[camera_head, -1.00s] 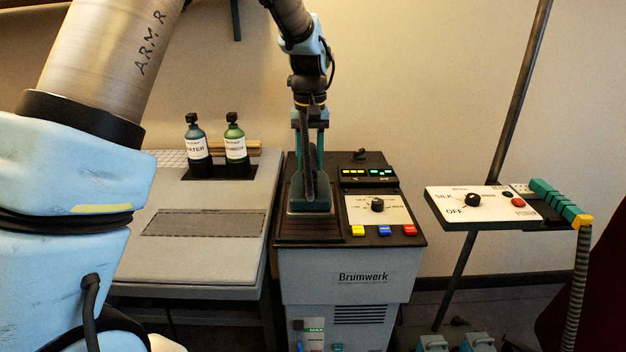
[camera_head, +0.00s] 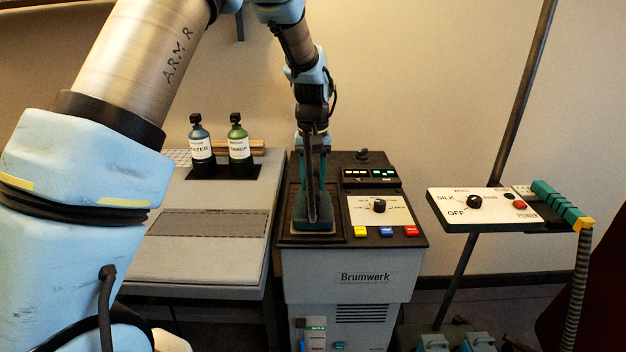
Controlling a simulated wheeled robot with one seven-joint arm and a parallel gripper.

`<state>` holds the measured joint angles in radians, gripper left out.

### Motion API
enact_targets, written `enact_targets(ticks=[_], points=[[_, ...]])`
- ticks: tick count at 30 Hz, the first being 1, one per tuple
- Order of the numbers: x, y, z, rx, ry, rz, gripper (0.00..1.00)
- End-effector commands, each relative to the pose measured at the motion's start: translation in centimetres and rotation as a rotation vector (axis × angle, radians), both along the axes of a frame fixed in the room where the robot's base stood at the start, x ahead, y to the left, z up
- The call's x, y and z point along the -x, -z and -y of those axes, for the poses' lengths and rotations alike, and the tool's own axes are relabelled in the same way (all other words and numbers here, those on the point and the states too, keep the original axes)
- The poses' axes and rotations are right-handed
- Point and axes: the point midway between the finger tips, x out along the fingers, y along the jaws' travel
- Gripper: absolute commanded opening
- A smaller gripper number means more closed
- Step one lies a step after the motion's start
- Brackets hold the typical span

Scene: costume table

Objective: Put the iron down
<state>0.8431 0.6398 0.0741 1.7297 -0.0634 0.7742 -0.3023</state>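The iron (camera_head: 314,224), with a teal base and a dark upright part, is over the dark recessed rest (camera_head: 341,231) on the left of the Brumwerk station's top. My gripper (camera_head: 312,162) comes down from above and is shut on the iron's upper part. The fingertips are partly hidden behind the dark part. The iron's base is very low at the rest; I cannot tell whether it touches.
The Brumwerk station (camera_head: 350,274) has a dial and coloured buttons to the right of the rest. A grey board (camera_head: 200,255) with two bottles (camera_head: 220,150) stands to the left. A control panel (camera_head: 480,205) on a pole is at right.

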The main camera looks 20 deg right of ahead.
Motion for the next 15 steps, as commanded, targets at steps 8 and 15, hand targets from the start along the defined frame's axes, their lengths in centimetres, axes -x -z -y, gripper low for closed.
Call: enact_targets(ticks=[8, 15], points=[[-0.01, -0.05, 0.00, 0.000, 0.000, 0.000, 0.68], [-0.02, -0.29, 0.01, 0.000, 0.000, 0.001, 0.68]])
